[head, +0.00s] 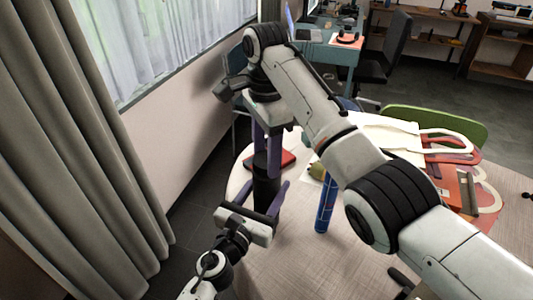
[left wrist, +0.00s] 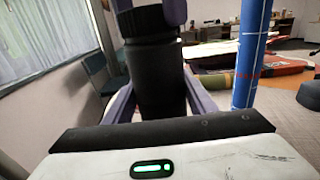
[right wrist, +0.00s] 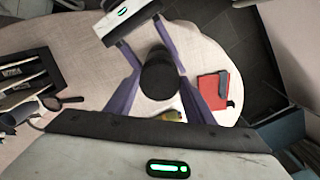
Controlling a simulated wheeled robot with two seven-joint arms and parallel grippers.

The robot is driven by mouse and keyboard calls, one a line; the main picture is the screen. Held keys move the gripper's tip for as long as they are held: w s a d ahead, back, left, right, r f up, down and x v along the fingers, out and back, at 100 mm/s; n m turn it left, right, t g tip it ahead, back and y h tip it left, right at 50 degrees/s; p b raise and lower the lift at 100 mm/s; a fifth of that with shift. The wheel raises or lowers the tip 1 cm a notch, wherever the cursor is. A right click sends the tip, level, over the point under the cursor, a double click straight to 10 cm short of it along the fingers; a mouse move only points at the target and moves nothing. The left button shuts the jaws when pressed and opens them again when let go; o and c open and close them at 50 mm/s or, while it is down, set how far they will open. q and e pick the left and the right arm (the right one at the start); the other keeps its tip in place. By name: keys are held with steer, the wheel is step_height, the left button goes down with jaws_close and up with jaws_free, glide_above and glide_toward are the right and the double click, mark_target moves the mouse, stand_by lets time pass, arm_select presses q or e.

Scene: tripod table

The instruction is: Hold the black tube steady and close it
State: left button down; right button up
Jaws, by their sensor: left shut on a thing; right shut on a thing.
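The black tube (head: 266,192) stands upright near the left edge of the round table. My left gripper (head: 256,198) is shut on its body from the near side; in the left wrist view the tube (left wrist: 156,85) rises between the purple fingers. My right gripper (head: 267,150) reaches down from above, shut on the black cap at the tube's top. The cap's round top (right wrist: 160,80) shows between the fingers in the right wrist view. In the left wrist view the cap (left wrist: 140,20) meets the tube's upper end; I cannot tell whether it is fully seated.
A blue tube (head: 325,207) stands upright to the right. A red book (head: 284,159) lies behind the black tube. Bags (head: 460,170) lie at the table's right. My right arm hides much of the table (head: 300,265). A grey curtain (head: 85,130) hangs at left.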

stand_by(0.3)
steer(key=o, duration=1)
steer(key=shift+r, duration=0.1)
steer(key=shift+r, duration=2.2)
steer(key=shift+c, duration=0.3)
